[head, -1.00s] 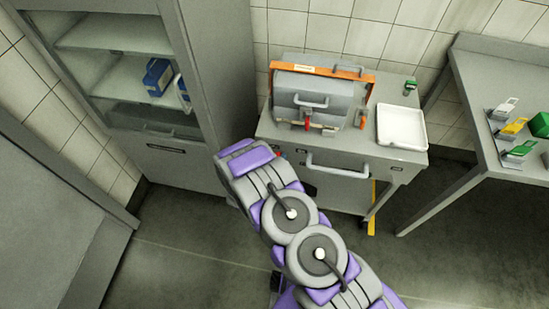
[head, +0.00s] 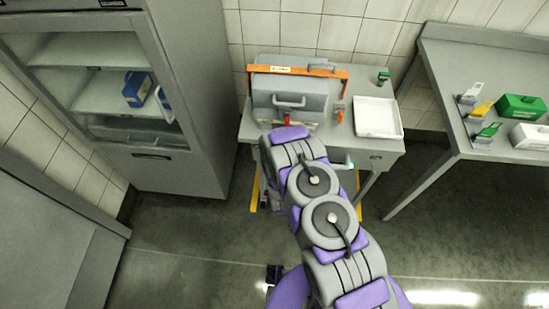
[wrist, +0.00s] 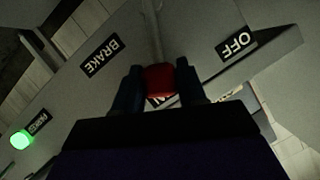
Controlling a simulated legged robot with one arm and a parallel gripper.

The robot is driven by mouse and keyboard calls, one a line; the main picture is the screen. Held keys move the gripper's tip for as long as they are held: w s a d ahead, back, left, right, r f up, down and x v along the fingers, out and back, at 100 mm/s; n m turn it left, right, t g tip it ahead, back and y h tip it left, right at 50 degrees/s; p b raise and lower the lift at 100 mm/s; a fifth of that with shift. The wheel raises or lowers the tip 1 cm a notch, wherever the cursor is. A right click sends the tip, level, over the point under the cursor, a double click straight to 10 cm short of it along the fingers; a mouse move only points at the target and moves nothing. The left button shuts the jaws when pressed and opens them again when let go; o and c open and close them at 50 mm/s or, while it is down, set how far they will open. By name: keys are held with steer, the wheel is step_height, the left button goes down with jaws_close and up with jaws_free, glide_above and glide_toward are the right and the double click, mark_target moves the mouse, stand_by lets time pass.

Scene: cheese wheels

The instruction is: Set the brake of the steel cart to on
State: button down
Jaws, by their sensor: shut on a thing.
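The steel cart (head: 388,154) stands against the tiled wall, with my arm in front of its left part. In the wrist view, its panel carries a BRAKE label (wrist: 101,55) and an OFF label (wrist: 235,45). My gripper (wrist: 160,82) is shut on the red knob (wrist: 159,77) of the brake lever, one dark finger on each side. A further label below the knob is mostly hidden. A green lamp (wrist: 20,139) is lit at the left, beside a small label that seems to read PARKED. In the head view my gripper is hidden behind my arm.
A grey case (head: 290,98) with an orange bar (head: 300,71) and a white tray (head: 378,117) are on the cart. A tall cabinet (head: 190,110) stands left. A table (head: 440,115) with several tags stands right. The floor between is clear.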

steer(key=shift+d+f+m+y, duration=0.15)
steer(key=shift+d+m+y, duration=0.2)
steer(key=shift+m, duration=0.35)
steer(key=shift+a+y, duration=0.1)
steer(key=shift+y, duration=0.15)
steer(key=c, duration=0.7)
jaws_free()
